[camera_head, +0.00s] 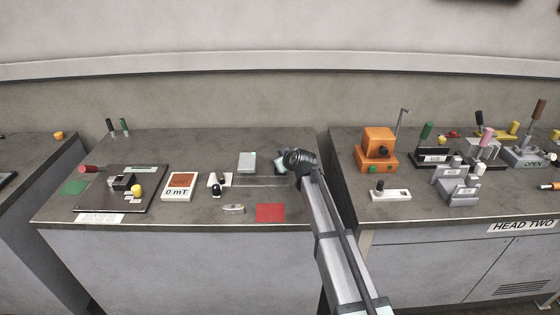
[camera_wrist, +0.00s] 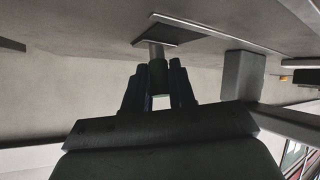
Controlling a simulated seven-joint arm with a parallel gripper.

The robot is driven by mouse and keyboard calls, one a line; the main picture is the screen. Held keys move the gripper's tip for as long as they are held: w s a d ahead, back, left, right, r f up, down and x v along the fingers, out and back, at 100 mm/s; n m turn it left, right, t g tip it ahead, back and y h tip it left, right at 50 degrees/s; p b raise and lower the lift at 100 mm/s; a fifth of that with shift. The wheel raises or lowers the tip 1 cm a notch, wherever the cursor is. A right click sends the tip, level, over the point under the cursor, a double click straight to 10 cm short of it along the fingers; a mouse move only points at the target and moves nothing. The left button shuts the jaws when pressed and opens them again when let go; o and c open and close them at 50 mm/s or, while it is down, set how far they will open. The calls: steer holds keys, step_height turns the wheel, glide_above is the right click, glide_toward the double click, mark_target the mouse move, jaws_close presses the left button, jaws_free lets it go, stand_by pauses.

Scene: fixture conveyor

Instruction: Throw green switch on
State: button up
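In the wrist view a green handle (camera_wrist: 157,76) on a short metal stem stands out from a dark plate (camera_wrist: 178,36). The two dark fingers of my gripper (camera_wrist: 160,85) are on either side of this handle, close to it. The spacing is about the handle's width, and whether both fingers touch it cannot be told. In the head view my arm's end (camera_head: 299,160) is over the right side of the middle table. It hides the fingers and the green handle there.
An orange box (camera_head: 378,150) stands on the right table. A grey block (camera_wrist: 242,75) is beside my gripper in the wrist view.

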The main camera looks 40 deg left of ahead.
steer(key=o, duration=0.4)
steer(key=shift+c, duration=0.2)
steer(key=shift+d, duration=0.1)
steer(key=v, duration=1.3)
steer(key=shift+d+r, duration=0.2)
steer(key=shift+r, duration=0.05)
steer(key=shift+s, duration=0.1)
